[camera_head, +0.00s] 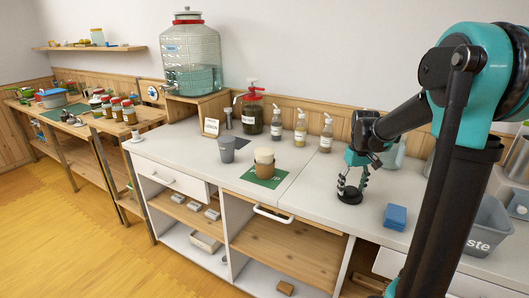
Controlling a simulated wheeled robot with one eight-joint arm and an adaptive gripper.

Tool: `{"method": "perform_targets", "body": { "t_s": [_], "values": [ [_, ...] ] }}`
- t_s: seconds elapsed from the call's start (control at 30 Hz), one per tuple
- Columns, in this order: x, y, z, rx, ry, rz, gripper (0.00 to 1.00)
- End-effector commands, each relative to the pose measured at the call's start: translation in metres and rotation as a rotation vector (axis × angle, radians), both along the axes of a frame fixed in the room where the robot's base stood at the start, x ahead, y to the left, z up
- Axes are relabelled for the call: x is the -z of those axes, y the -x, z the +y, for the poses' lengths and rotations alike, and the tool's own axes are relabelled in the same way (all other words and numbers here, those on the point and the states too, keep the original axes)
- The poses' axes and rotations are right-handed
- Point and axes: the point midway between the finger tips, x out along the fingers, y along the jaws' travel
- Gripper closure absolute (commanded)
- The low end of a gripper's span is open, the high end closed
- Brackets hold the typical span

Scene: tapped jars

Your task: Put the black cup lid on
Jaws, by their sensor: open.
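The black cup lid (350,197) lies on the white counter right of the middle. My gripper (351,187) points down just above it, open, with a finger towards each side of the lid. I cannot tell whether the fingers touch it. A paper cup (264,164) with a brown sleeve and pale upper part stands upright on a green mat (262,183), left of my gripper. No black lid shows on this cup.
A grey cup (227,150) stands left of the paper cup. Pump bottles (300,130) and a dark jar (252,115) line the back. A blue block (396,216) and a grey waste bin (487,228) are at right. The counter between mat and lid is clear.

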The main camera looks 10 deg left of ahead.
Motion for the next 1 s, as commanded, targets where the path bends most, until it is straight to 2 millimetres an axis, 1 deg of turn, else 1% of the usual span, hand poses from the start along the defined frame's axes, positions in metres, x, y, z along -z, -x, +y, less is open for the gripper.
{"method": "perform_targets", "body": {
  "t_s": [0.6, 0.93, 0.97, 1.0],
  "values": [
    [0.0009, 0.0000, 0.0000, 0.000, 0.000, 0.000, 0.38],
    [0.0009, 0.0000, 0.0000, 0.000, 0.000, 0.000, 0.79],
    [0.0009, 0.0000, 0.0000, 0.000, 0.000, 0.000, 0.83],
    [0.0009, 0.0000, 0.0000, 0.000, 0.000, 0.000, 0.83]
  ]
}}
